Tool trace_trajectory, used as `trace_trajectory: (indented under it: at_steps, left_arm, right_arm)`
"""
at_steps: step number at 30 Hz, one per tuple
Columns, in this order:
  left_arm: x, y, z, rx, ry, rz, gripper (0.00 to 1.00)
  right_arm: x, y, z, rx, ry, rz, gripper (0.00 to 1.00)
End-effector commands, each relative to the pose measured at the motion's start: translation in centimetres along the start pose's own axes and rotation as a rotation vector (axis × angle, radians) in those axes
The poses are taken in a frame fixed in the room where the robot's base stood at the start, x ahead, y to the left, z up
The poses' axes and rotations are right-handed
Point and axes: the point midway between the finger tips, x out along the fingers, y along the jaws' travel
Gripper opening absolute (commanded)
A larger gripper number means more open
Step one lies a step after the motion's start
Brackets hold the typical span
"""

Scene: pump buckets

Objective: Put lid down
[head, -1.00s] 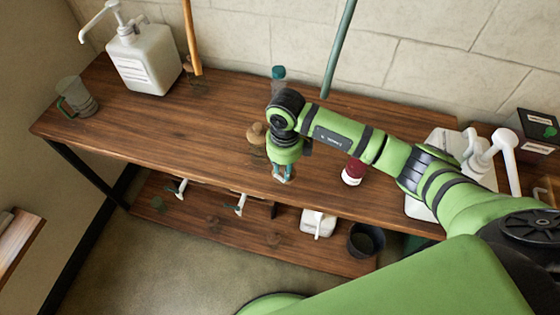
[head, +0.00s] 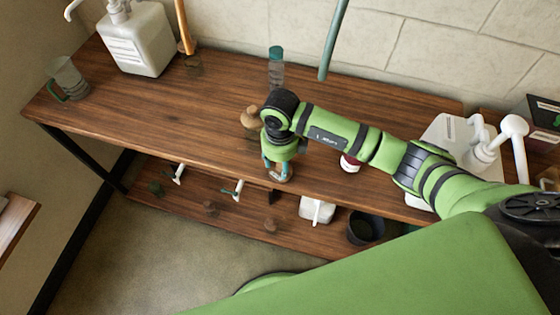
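My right gripper (head: 278,172) points down at the front edge of the wooden bench (head: 180,125), near its middle. Its fingers look slightly apart, with a small greyish shape at the tips. I cannot tell whether that shape is a held lid or part of the gripper. No lid can be made out clearly. A white pump bucket (head: 137,42) stands at the bench's back left. Another white pump bucket (head: 440,135) stands at the right, partly behind my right arm. My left gripper is not in view.
A brown rounded object (head: 251,118) and a teal-capped bottle (head: 276,70) stand behind the gripper. A red-and-white jar (head: 350,163) is partly hidden by my arm. A clear mug (head: 69,80) stands far left. The lower shelf (head: 270,228) holds small items.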

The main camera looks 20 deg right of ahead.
Motion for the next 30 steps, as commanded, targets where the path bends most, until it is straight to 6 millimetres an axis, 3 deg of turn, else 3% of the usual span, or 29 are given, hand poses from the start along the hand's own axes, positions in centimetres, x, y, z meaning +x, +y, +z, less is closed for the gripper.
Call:
trace_trajectory:
  at_steps: [11, 24, 30]
  left_arm:
    - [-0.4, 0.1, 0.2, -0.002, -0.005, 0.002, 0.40]
    - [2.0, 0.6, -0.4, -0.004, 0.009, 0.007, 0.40]
    - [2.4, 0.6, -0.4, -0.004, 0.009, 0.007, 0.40]
  right_arm:
    - [-0.7, -0.1, -0.1, -0.001, 0.005, -0.002, 0.48]
    - [-9.4, -0.1, 0.0, 0.000, 0.000, -0.004, 0.48]
    - [-11.8, -0.1, 0.0, 0.000, 0.003, -0.002, 0.48]
